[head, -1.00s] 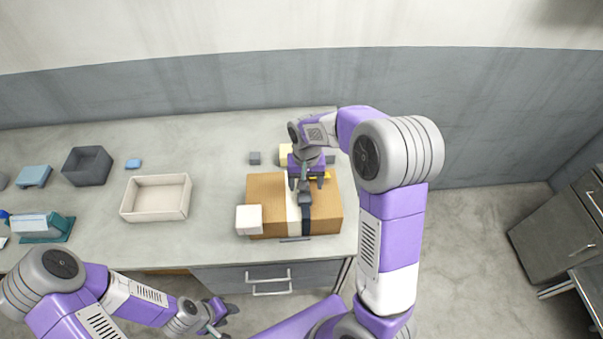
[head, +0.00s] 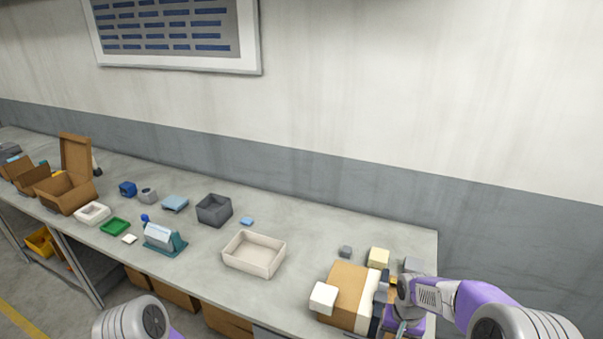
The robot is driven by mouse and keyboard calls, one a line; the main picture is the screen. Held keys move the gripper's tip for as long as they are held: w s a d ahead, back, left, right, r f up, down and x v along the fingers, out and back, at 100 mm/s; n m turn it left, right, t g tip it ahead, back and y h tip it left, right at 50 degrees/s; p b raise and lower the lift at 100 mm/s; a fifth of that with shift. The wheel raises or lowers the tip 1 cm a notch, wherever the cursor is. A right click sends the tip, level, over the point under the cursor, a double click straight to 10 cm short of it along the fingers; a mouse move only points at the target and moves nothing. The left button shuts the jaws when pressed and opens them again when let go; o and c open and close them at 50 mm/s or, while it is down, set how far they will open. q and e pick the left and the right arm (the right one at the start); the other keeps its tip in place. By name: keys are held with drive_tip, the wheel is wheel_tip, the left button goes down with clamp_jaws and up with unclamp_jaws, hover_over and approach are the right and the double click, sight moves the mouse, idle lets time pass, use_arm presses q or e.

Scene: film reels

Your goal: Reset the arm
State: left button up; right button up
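My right arm comes in from the lower right. Its gripper (head: 394,320) is by the right end of a brown cardboard box (head: 346,292), at the bottom edge of the picture. Its fingers are partly hidden and cut off, so I cannot tell whether they are open or hold anything. A pale band and a dark band cross the box beside the gripper. Of my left arm only a grey and purple link (head: 133,320) shows at the bottom left; its gripper is out of view.
A white block (head: 323,298) sits at the box's left front. An empty cream tray (head: 241,262) and a dark grey bin (head: 214,210) stand to the left. A cream block (head: 378,257) is behind the box. An open carton (head: 65,193) stands far left.

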drive_tip(key=a+f+y+b, duration=0.1)
drive_tip(key=a+f+b, duration=0.15)
drive_tip(key=f, duration=0.75)
use_arm(q)
wheel_tip(320, 180, down, 9)
drive_tip(key=w+b, duration=0.1)
drive_tip(key=b, duration=0.5)
drive_tip(key=shift+w+f, duration=0.15)
drive_tip(key=shift+w, duration=0.05)
use_arm(e)
drive_tip(key=s+a+f+y, duration=0.1)
drive_tip(key=s+a+f, duration=0.5)
drive_tip(key=s+f, duration=0.2)
drive_tip(key=s+a+f+n+y, duration=0.1)
drive_tip(key=s+a+f, duration=0.4)
drive_tip(key=f, duration=0.7)
drive_tip(key=s+y, duration=0.1)
drive_tip(key=s, duration=0.1)
drive_tip(key=shift+s+a+n+t, duration=0.3)
drive_tip(key=shift+s+a, duration=0.05)
drive_tip(key=shift+a, duration=0.05)
